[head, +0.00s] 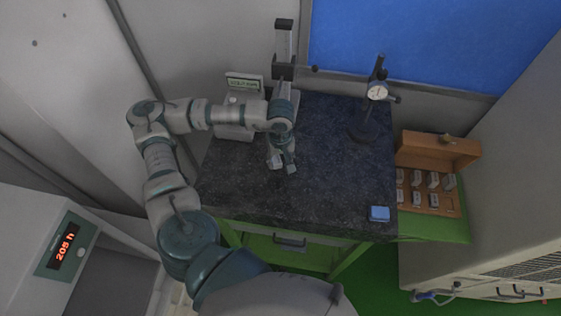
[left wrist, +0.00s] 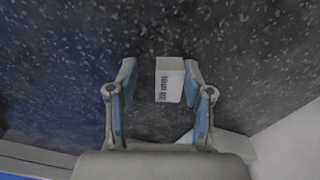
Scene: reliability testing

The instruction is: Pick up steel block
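The steel block is a small pale block (left wrist: 168,80) with dark lettering on its side, lying on the dark speckled stone table (head: 330,190). In the left wrist view it lies between the fingertips of my left gripper (left wrist: 160,70). The fingers stand apart, with a clear gap on the block's left and little gap on its right; I cannot tell whether the right finger touches it. In the head view my left gripper (head: 281,166) points down low over the middle of the table, and I cannot clearly make out the block there. My right gripper is not in view.
A height gauge (head: 284,45) and a device with a display (head: 244,83) stand at the back. A dial gauge stand (head: 377,92) is at the back right. A blue box (head: 379,213) sits at the front right corner. An open wooden case (head: 439,150) holds several small blocks beside the table.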

